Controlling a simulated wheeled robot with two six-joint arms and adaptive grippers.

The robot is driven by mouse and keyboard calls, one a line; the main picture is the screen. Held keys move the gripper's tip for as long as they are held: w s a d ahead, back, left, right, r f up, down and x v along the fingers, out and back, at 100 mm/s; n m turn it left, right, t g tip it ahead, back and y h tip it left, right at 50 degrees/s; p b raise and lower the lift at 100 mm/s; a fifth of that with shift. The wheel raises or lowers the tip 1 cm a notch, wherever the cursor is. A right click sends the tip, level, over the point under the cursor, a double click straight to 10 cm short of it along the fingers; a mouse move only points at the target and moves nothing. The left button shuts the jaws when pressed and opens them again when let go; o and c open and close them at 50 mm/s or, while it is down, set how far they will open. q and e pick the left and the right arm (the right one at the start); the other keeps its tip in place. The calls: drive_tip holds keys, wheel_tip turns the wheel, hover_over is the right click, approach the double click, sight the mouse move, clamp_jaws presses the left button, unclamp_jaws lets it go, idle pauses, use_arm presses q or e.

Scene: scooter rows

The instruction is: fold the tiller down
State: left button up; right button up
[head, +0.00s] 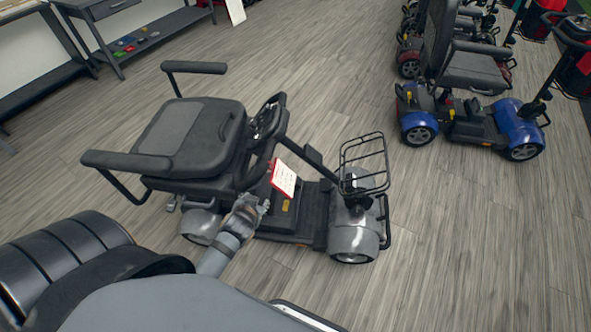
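The grey mobility scooter (354,236) stands in the middle, its front to the right. Its black tiller (316,160) slopes up and left from the front end, leaning back over the deck. The tiller's handlebar head (267,118) is close to the front edge of the seat (187,135); I cannot tell whether they touch. My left gripper (256,203) is low beside the scooter's near side, between the seat and the deck, below the handlebar. Its fingers are small and unclear, and I see nothing certain in them. My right gripper is not in view.
A wire basket (364,163) sits at the scooter's front. A red and white card (284,178) shows beside the tiller. A blue scooter (419,121) stands upper right with others behind. A dark bench (140,37) is upper left.

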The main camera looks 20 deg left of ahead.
sight(265, 162)
use_arm(q)
drive_tip(key=w+r+t, duration=0.1)
drive_tip(key=r, duration=0.1)
drive_tip(key=w+r+t, duration=0.1)
drive_tip(key=r, duration=0.2)
drive_tip(key=r+t, duration=0.1)
drive_tip(key=r, duration=0.2)
drive_tip(key=shift+w+d+r+t+y+b, duration=0.1)
drive_tip(key=shift+w+d+t+y+b, duration=0.2)
drive_tip(key=shift+w+d, duration=0.1)
drive_tip(key=shift+w+a+r+t, duration=0.1)
drive_tip(key=shift+w+r+t, duration=0.1)
drive_tip(key=shift+r, duration=0.25)
drive_tip(key=shift+w+r+t, duration=0.2)
drive_tip(key=shift+r, duration=0.2)
drive_tip(key=shift+w+a+f, duration=0.1)
drive_tip(key=shift+w+f, duration=0.05)
drive_tip(key=shift+w, duration=0.4)
drive_tip(key=x, duration=0.8)
drive_tip(key=shift+f, duration=0.1)
drive_tip(key=shift+w+a+f, duration=0.15)
drive_tip(key=shift+w+f, duration=0.1)
drive_tip(key=shift+w, duration=0.3)
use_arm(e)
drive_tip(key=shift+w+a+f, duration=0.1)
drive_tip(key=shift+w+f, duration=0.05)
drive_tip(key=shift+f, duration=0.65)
use_arm(q)
clamp_jaws()
